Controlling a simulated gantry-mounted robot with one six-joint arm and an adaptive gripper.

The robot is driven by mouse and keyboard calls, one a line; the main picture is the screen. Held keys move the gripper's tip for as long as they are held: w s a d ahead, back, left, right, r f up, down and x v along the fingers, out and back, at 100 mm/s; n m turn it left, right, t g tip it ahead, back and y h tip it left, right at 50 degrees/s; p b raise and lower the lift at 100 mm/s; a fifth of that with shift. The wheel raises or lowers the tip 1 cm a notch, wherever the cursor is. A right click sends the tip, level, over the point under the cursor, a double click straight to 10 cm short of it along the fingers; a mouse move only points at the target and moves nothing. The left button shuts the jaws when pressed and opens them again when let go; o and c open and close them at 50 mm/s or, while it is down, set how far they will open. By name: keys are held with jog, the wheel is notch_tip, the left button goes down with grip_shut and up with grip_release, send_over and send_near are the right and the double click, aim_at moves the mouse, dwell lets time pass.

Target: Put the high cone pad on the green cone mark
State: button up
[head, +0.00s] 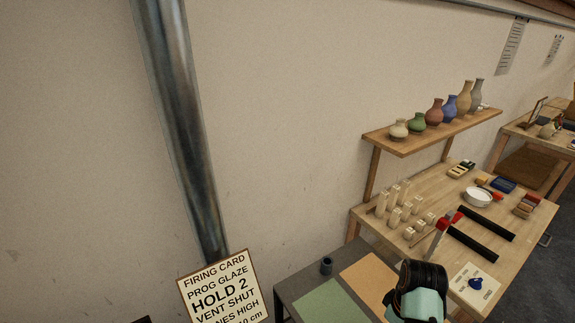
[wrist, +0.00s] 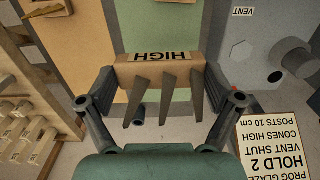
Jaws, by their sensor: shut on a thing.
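My gripper (wrist: 160,82) is shut on the high cone pad (wrist: 160,72), a tan block labelled HIGH with several dark pointed cones. The pad is gripped by its two ends. In the wrist view it covers part of the green cone mark (wrist: 180,25) and the edge of the orange mark (wrist: 120,18) beside it; its height above them is unclear. In the head view my gripper (head: 418,300) is at the lower right, beside the orange mark (head: 368,276) and right of the green mark (head: 332,303). The pad is hidden there.
A small dark cup (head: 326,266) stands at the back of the grey table. A firing card (head: 222,290) is at its left. A wooden bench (head: 450,205) with several posts, tools and a bowl is at the right. Another cone pad (wrist: 45,8) shows at the wrist view's top left.

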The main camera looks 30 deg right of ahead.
jog(key=w+a+r+p, duration=0.6)
jog(key=a, duration=0.7)
jog(key=w+a+r+p, duration=0.6)
jog(key=a+r, duration=0.1)
jog(key=a, duration=0.5)
jog(key=w+a+r+p, duration=0.6)
jog(key=a+r, duration=0.1)
jog(key=a, duration=0.6)
jog(key=shift+a+m+p, duration=0.35)
jog(key=shift+m, duration=0.05)
